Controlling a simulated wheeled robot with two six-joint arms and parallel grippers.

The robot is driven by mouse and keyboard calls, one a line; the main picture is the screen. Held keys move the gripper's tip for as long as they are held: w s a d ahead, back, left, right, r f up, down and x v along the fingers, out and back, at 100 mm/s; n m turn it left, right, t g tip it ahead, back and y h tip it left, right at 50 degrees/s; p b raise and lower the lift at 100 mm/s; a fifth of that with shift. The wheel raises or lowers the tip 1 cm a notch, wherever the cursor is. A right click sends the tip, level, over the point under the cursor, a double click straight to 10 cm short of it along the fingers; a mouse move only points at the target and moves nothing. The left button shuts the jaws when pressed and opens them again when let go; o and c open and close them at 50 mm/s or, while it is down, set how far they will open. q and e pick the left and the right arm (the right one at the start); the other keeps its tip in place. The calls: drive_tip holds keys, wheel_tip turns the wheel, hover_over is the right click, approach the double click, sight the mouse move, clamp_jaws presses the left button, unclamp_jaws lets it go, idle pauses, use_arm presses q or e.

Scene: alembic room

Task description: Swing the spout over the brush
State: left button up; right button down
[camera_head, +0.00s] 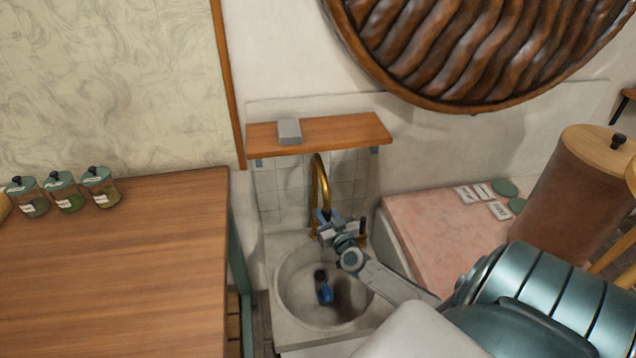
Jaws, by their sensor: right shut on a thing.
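A brass gooseneck spout (317,172) rises at the back of a round stone basin (297,285), below a wooden shelf. My right gripper (324,216) is shut on the lower part of the spout. My right arm reaches in from the lower right, over the basin's right rim. A brush (325,293) with a blue part and a dark end lies inside the basin, in front of and below the spout. The gripper hides the spout's lower end, so I cannot tell exactly where its mouth points. My left gripper is not in view.
The wooden shelf (350,132) with a grey block (289,131) is above the spout. A wooden table (120,270) with several jars is at left. A pink counter (445,235) with cards and green discs is at right, beside a large brown canister (578,200).

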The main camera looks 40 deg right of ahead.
drive_tip(key=shift+s+d, duration=0.25)
drive_tip(key=shift+d, duration=0.15)
drive_tip(key=c, duration=1.3)
unclamp_jaws()
drive_tip(key=shift+o, duration=0.9)
drive_tip(key=shift+d, duration=0.2)
drive_tip(key=shift+a, duration=0.1)
drive_tip(key=shift+s+a, duration=0.1)
drive_tip(key=shift+s, duration=0.15)
drive_tip(key=v, duration=1)
drive_tip(key=shift+s+p, duration=0.15)
drive_tip(key=shift+p, duration=0.15)
